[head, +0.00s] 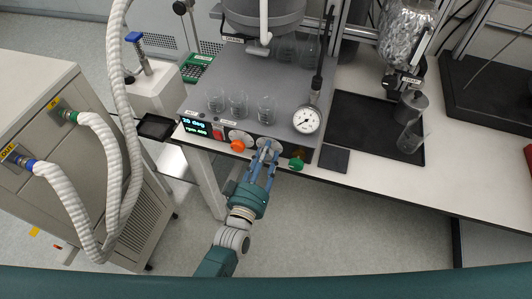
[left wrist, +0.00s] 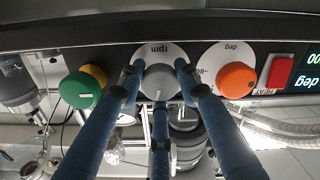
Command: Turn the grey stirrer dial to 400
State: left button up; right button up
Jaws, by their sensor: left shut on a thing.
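The grey stirrer dial (left wrist: 159,82) sits on a white disc marked rpm in the left wrist view, where the camera sees the panel upside down. My left gripper (left wrist: 158,85) is shut on this dial, with blue fingers on both sides and a third finger below. In the head view the left gripper (head: 266,155) reaches up to the panel's front edge and mostly hides the dial. The display (head: 195,127) is lit with a deg line and an rpm line. The rpm digits are too small to read surely; the wrist view shows them ending in 00. My right gripper is not in view.
An orange dial (left wrist: 237,80) marked deg and a red switch (left wrist: 280,71) are on one side of the grey dial. A green knob (left wrist: 82,87) is on the other. Glass beakers (head: 238,103) and a round gauge (head: 307,120) stand above the panel.

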pick_arm(q)
jog(key=shift+m, duration=1.2)
jog(key=o, duration=1.2)
jog(key=v, duration=1.2)
jog(key=shift+f, duration=0.1)
